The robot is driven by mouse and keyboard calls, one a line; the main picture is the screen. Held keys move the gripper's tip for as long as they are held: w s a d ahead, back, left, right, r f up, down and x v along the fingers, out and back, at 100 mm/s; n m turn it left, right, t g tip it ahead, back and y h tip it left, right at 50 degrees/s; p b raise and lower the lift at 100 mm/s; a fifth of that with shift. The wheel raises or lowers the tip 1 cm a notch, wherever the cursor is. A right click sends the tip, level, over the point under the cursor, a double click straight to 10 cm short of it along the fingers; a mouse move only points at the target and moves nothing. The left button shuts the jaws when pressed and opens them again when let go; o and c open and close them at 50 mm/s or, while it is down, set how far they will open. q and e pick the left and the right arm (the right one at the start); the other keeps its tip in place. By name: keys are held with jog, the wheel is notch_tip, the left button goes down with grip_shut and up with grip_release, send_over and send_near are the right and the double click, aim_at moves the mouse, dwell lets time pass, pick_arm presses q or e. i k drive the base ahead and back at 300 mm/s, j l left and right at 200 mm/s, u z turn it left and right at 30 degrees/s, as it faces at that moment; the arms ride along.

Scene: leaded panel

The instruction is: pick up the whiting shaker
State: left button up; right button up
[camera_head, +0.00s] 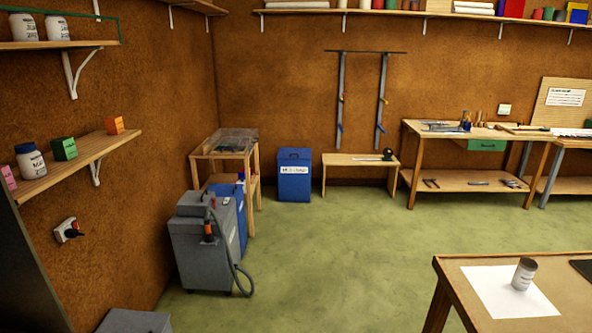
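A small cylindrical canister (523,274) with a dark grey top and a pale label stands upright on a white sheet (487,291) on the near right table. It may be the whiting shaker, but its label is too small to read. A white jar with a blue lid (31,161) stands on the lower left wall shelf, and two white jars (55,28) stand on the upper left shelf. Their labels are not clearly readable either. Neither of my grippers is in view.
The near right table (568,272) also bears a dark flat item (583,267). A grey machine with a hose (200,250) and a blue bin (294,175) stand on the left and at the back. The green floor (330,260) between is clear. Workbenches (470,140) line the back right wall.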

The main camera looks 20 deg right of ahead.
aim_at(524, 273)
jog(key=i+l+z, duration=0.1)
jog(key=i+z, duration=0.55)
jog(key=i, duration=0.25)
jog(key=i+j+z, duration=0.15)
jog(key=i+z, duration=0.9)
jog(key=i+j+z, duration=0.15)
jog(key=z, duration=0.2)
jog(key=i, duration=0.05)
